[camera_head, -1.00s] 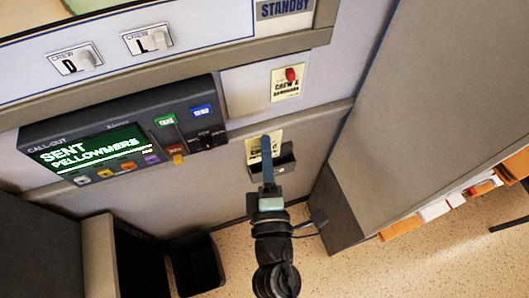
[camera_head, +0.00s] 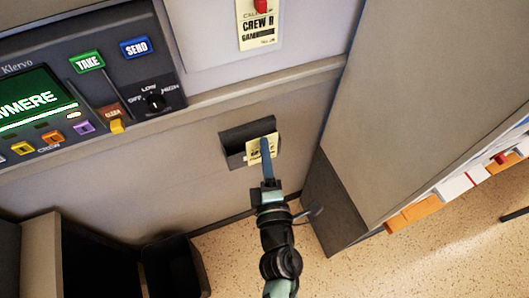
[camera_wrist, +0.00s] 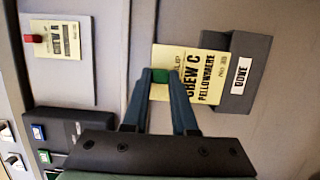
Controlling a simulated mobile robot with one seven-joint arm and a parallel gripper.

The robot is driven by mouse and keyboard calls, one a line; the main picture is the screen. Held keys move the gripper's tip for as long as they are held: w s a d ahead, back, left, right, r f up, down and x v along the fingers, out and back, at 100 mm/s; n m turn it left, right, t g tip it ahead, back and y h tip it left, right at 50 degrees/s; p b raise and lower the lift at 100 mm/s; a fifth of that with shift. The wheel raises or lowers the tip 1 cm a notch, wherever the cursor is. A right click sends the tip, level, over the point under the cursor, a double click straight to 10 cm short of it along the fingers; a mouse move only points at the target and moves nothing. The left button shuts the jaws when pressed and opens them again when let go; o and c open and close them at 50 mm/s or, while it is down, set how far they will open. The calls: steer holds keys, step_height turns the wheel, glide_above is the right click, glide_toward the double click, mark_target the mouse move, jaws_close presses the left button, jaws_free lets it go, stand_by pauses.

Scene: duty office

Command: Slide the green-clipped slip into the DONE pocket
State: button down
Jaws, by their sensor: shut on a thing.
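My gripper (camera_head: 265,146) is shut on the green clip (camera_wrist: 160,76) of a pale yellow slip (camera_wrist: 194,84). In the wrist view the slip reads CREW C FELLOWMERE. In the head view the slip (camera_head: 254,154) is partly hidden by the blue fingers, and its clip is hidden. The dark DONE pocket (camera_head: 236,139) is fixed on the grey wall panel. In the wrist view the slip's far end overlaps the mouth side of the pocket (camera_wrist: 240,99), beside its white DONE label (camera_wrist: 242,73). I cannot tell how far it is inside.
The call-out console (camera_head: 110,65) is at the upper left. A grey cabinet side (camera_head: 420,110) stands close on the right. A black bin (camera_head: 175,268) is on the floor at lower left.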

steer(key=w+a, duration=0.2)
steer(key=w, duration=0.5)
steer(key=shift+w+a+b, duration=0.25)
steer(key=shift+a+b, duration=0.05)
steer(key=shift+b, duration=0.15)
stand_by(0.6)
steer(key=shift+f+b, duration=4.35)
steer(key=c, duration=0.6)
jaws_free()
steer(key=s, duration=0.8)
steer(key=s+b, duration=0.1)
steer(key=s, duration=0.4)
steer(key=shift+d, duration=0.4)
